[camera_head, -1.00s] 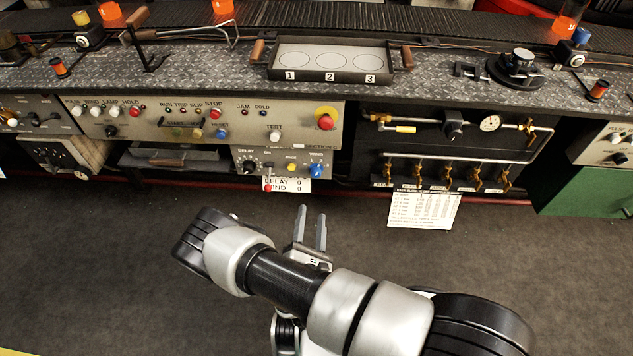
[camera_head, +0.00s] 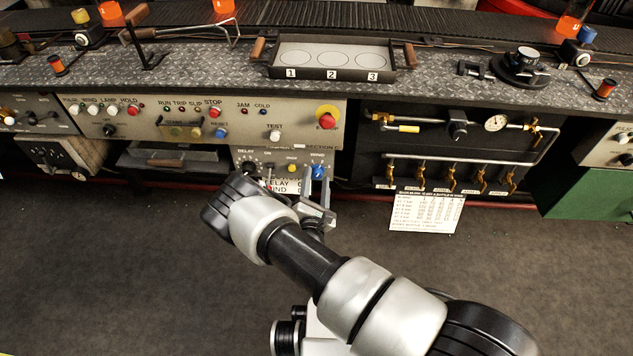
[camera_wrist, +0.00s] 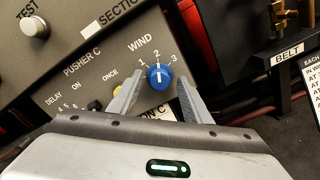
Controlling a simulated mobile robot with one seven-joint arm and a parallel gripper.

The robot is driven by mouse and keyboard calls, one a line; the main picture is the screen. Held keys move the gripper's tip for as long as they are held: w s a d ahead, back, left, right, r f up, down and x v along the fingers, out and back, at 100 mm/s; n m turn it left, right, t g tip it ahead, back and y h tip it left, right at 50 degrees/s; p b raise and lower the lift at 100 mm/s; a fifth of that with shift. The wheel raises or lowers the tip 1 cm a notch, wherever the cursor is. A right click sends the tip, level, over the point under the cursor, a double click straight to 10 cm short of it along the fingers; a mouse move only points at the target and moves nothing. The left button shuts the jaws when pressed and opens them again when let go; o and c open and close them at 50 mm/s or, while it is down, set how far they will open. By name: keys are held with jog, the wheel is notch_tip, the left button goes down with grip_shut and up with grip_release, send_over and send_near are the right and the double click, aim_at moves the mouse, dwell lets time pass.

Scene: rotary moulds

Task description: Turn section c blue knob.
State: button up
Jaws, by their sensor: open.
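The blue WIND knob (camera_wrist: 159,76) sits on the grey PUSHER C panel (camera_wrist: 85,82) of the section marked C. Its white mark points up, roughly at the 2 on its 1-2-3 scale. My gripper (camera_wrist: 160,84) is open, with one finger on each side of the knob in the wrist view. I cannot tell whether either finger touches it. In the head view the blue knob (camera_head: 318,171) shows just above my gripper (camera_head: 314,187), and my arm partly covers the panel.
A yellow button (camera_wrist: 118,91) lies just left of my left finger. A black BELT bracket (camera_wrist: 289,52) with brass valves stands to the right. A white paper chart (camera_head: 426,210) hangs below the valves. The dark floor (camera_head: 110,270) in front is clear.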

jog(key=c, duration=1)
jog(key=shift+c, duration=0.2)
jog(key=n, duration=0.4)
jog(key=shift+a+n, duration=0.1)
jog(key=shift+n, duration=0.2)
jog(key=n, duration=0.4)
jog(key=shift+n, duration=0.3)
jog(key=n, duration=0.4)
jog(key=shift+n, duration=2.3)
